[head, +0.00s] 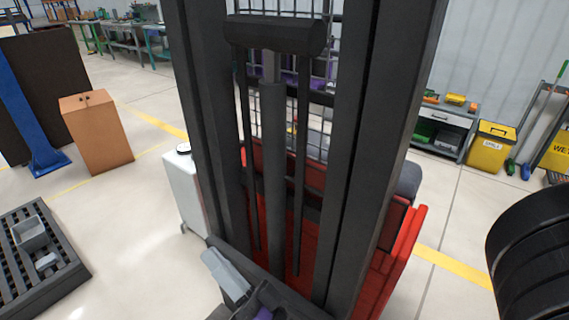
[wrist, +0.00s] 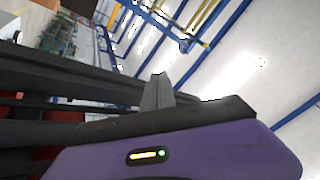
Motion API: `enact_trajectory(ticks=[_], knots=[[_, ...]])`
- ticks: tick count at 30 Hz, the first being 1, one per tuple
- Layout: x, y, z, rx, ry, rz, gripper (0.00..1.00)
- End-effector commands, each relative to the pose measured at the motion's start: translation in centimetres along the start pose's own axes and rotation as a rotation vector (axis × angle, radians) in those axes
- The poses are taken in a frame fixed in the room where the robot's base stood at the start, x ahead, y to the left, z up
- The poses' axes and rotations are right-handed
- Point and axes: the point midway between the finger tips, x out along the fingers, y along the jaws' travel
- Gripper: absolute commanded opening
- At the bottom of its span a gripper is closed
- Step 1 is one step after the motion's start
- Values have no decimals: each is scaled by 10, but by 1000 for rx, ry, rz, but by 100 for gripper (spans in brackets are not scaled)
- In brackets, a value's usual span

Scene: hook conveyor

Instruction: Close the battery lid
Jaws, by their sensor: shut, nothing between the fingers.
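A red forklift (head: 385,262) stands close in front of me in the head view. Its dark mast (head: 363,130) covers the middle of the picture and hides much of the body behind it. I cannot make out the battery lid in either view. My gripper (head: 213,260) is low in the head view, at the left foot of the mast. Its grey fingers are together and empty, and they also show in the wrist view (wrist: 158,90). Dark bars, seemingly of the mast, run close by at the left there. I cannot tell whether the fingers touch anything.
A white cabinet (head: 186,195) stands just left of the mast. Floor between the pallet and cabinet is clear.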

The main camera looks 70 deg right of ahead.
Motion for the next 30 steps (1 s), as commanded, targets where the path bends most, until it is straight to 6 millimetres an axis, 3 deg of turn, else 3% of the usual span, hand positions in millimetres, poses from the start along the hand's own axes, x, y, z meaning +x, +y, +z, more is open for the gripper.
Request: enact_trajectory(ticks=[1,6,9,14,17,21,25,30], knots=[[21,2,-7,75,75,-7,0],[72,24,-36,371,339,-21,0],[96,43,-54,565,513,-33,0],[120,85,-79,895,838,-69,0],[122,117,-86,1098,1076,-107,0],[101,155,-80,1303,1396,-184,0],[77,172,-71,1379,1569,-256,0],[66,180,-72,1400,1634,-294,0]])
